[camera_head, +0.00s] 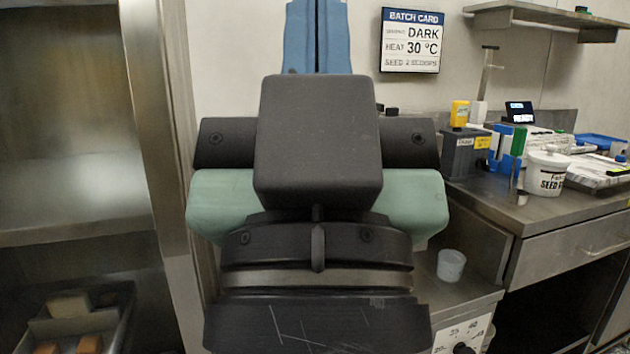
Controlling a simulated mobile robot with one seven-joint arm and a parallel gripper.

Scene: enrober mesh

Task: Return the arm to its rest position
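My arm fills the middle of the head view, close to the camera. Its black and pale green wrist parts and a dark box-shaped part stand in front of the wall.
A steel counter (488,204) at the right bears a white seed tub (546,174), a grey box (466,152) and several other items. A translucent cup (451,265) stands lower, right of my arm. A batch card (411,42) hangs behind. Steel shelving (70,198) stands left.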

